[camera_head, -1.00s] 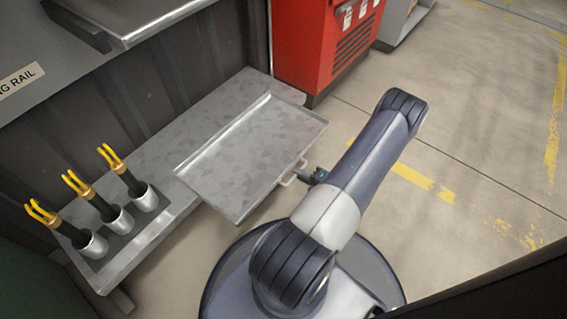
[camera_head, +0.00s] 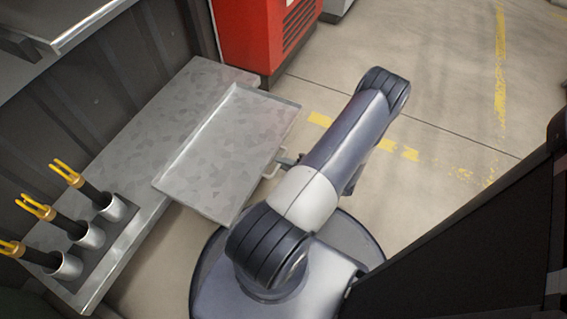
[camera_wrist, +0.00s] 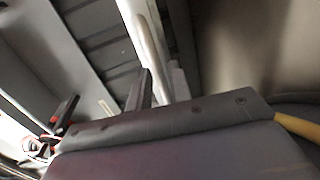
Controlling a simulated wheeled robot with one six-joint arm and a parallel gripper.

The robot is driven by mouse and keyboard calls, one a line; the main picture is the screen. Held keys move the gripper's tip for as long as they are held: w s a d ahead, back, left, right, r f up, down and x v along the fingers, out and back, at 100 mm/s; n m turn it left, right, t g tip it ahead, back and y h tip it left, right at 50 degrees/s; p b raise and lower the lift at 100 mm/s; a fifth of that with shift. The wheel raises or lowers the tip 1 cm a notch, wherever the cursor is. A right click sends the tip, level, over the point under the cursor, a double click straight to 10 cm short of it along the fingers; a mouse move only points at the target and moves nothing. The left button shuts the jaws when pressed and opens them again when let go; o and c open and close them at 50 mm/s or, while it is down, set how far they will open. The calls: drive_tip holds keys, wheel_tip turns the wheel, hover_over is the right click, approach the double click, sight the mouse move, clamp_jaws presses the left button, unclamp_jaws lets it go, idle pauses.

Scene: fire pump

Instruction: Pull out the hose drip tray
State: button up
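The hose drip tray (camera_head: 232,135) is a shallow, mottled silver metal pan with low rims. In the head view its rear part lies over a grey metal shelf (camera_head: 185,95), and most of it sticks out past the shelf's front edge. A pale bar handle (camera_head: 268,172) is on its front edge. My gripper (camera_head: 284,160) is at this handle, partly hidden by my own arm. In the wrist view a pale bar (camera_wrist: 146,42) runs down between the two fingers of my gripper (camera_wrist: 157,88), which look closed around it. The exact contact is hidden.
Several yellow-tipped black nozzles (camera_head: 68,172) stand in metal cups at the shelf's left end. A red cabinet (camera_head: 262,35) stands behind the shelf's far end. Open concrete floor (camera_head: 420,100) with yellow lines lies to the right. A dark panel (camera_head: 480,225) fills the lower right.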

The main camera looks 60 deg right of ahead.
drive_tip(key=shift+o, duration=1.2)
drive_tip(key=p+v, duration=0.2)
drive_tip(key=v, duration=0.8)
drive_tip(key=shift+s+p, duration=0.35)
drive_tip(key=shift+p, duration=0.05)
drive_tip(key=shift+d, duration=0.1)
drive_tip(key=b+x, duration=0.2)
drive_tip(key=x, duration=0.9)
drive_tip(key=shift+w+b, duration=0.25)
drive_tip(key=shift+b, duration=0.15)
drive_tip(key=shift+r, duration=0.1)
drive_tip(key=shift+s, duration=0.1)
